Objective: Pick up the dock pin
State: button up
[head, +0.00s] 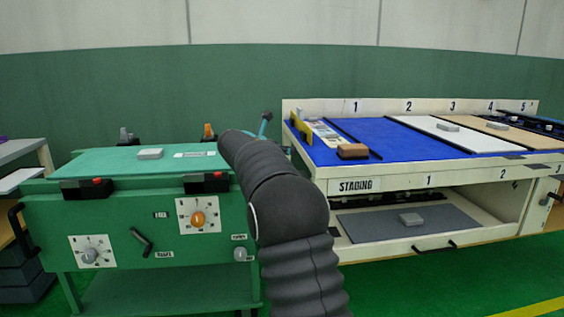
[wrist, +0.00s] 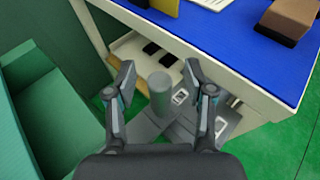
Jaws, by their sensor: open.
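A grey upright cylinder (wrist: 160,92), which looks like the dock pin, shows in the wrist view beside the end of the cream bench. My gripper (wrist: 160,73) is open, with one finger on each side of the cylinder in the picture. Neither finger is seen touching it, and I cannot tell how far below the fingertips it is. Grey flat parts show around its lower end. In the head view my dark arm covers this spot, and the pin is not seen there.
The blue-topped bench (head: 345,132) stands right of my arm, with a brown block (head: 353,151) near its left end and a lower shelf (head: 375,228). A green cabinet (head: 120,220) with knobs stands to the left. Green floor shows between them in the wrist view.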

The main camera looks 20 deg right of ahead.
jog(key=shift+c, duration=0.2)
grip_shut()
jog(key=shift+r, duration=0.1)
